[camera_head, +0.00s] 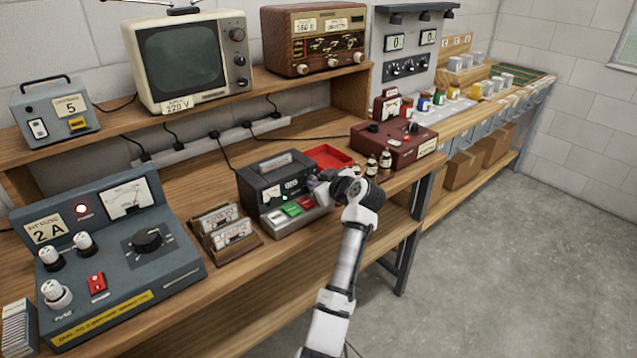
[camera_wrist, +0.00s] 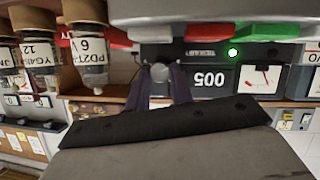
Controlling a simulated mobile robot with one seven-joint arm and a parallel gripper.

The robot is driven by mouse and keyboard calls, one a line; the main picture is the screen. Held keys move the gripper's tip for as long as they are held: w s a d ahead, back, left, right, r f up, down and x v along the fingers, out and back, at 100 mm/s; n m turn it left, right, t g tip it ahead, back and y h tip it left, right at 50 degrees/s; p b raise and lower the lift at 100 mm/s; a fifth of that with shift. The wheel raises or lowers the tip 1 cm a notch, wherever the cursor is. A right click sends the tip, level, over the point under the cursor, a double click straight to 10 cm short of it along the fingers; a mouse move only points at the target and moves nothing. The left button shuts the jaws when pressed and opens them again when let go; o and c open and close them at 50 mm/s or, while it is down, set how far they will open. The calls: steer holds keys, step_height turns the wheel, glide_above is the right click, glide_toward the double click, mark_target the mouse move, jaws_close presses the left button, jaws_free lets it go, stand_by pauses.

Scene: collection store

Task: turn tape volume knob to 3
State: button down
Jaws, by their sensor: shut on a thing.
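The dark grey tape player (camera_head: 262,180) stands on the workbench, with green, red and white keys along its front. In the wrist view, which looks upside down, its front panel shows a number counter (camera_wrist: 208,78), a lit green lamp (camera_wrist: 233,53) and a needle meter (camera_wrist: 262,79). The round grey volume knob (camera_wrist: 160,71) is between my two fingers. My gripper (camera_wrist: 161,84) is shut on it. In the head view my gripper (camera_head: 317,188) is at the player's right front, hiding the knob. The knob's pointer and scale cannot be read.
Small labelled bottles (camera_head: 371,164) stand close to the right of my gripper, near a red tray (camera_head: 330,157) and a dark red device (camera_head: 395,146). A cassette rack (camera_head: 228,236) and a blue-grey power unit (camera_head: 115,255) stand to the left. The floor in front is clear.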

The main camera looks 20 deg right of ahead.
steer(key=shift+d+r+m+g+y+p, duration=0.1)
steer(key=shift+m+g+y+p, duration=0.05)
steer(key=shift+m+y, duration=0.4)
steer(key=shift+d+m+g+y+p, duration=0.15)
steer(key=shift+m+y, duration=0.2)
steer(key=shift+m, duration=0.3)
steer(key=m+y, duration=0.1)
steer(key=m, duration=0.1)
steer(key=shift+w+d+m+g+y, duration=0.1)
steer(key=shift+m+g+y, duration=0.2)
steer(key=m+y, duration=0.2)
steer(key=m, duration=0.1)
steer(key=shift+d, duration=0.15)
steer(key=shift+w+d+f+m+y+b, duration=0.1)
steer(key=shift+f+m+y+b, duration=0.1)
steer(key=shift+m+y, duration=0.4)
steer(key=shift+f+m+y+b, duration=0.15)
steer(key=shift+m+y, duration=0.15)
steer(key=shift+m, duration=0.5)
